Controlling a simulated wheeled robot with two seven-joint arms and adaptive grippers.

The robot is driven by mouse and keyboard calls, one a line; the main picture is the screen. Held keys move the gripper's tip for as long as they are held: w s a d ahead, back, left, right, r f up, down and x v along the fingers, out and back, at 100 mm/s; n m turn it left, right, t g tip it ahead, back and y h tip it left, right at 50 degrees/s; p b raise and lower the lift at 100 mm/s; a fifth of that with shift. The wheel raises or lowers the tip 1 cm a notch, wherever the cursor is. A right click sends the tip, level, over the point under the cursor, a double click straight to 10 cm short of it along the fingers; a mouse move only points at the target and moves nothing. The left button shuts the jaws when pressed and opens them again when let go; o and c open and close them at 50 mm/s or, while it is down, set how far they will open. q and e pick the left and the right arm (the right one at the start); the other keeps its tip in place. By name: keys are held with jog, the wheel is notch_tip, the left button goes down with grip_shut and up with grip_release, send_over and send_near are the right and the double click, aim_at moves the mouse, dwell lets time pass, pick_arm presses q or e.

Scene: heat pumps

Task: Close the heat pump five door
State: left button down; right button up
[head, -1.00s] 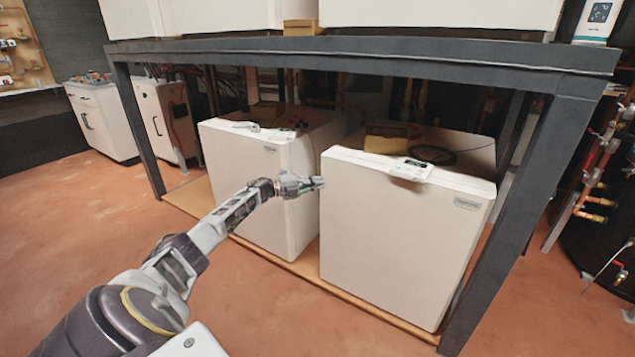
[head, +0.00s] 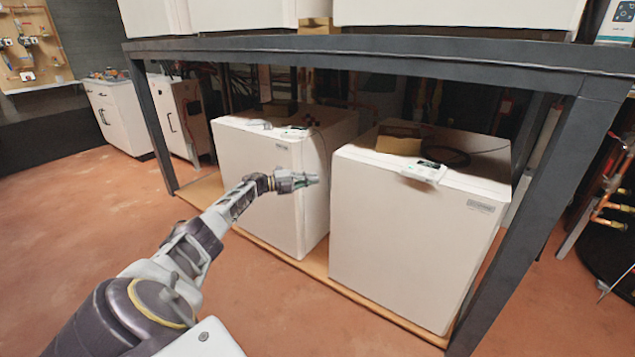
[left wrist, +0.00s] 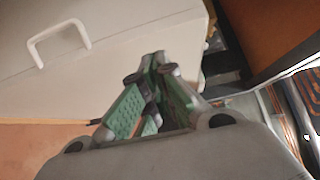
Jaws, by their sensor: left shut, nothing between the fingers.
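Two white box-shaped heat pumps stand side by side on a low wooden base, a left one (head: 255,185) and a right one (head: 410,235). No number on them is readable, so I cannot tell which is five. Both front doors look flush or nearly so; a small gap cannot be ruled out. My left gripper (head: 311,180) is shut and empty, in front of the left unit's right front edge and left of the right unit. In the left wrist view its fingers (left wrist: 155,95) are together beside a white panel (left wrist: 110,75) with a white handle (left wrist: 60,43). My right gripper is out of view.
A dark grey steel frame (head: 360,46) spans over both units, with a leg at each side. White cabinets (head: 115,118) stand at the back left. Copper pipes (head: 610,200) are at the right. The reddish floor (head: 70,215) is clear at the left.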

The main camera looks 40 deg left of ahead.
pick_arm(q)
jog(key=a, duration=0.1)
jog(key=s+a, duration=0.1)
jog(key=a, duration=0.1)
jog(key=shift+s+b, duration=0.15)
jog(key=shift+b, duration=0.25)
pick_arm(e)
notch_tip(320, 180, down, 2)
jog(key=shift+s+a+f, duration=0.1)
pick_arm(q)
jog(key=shift+s, duration=0.1)
dwell(0.3)
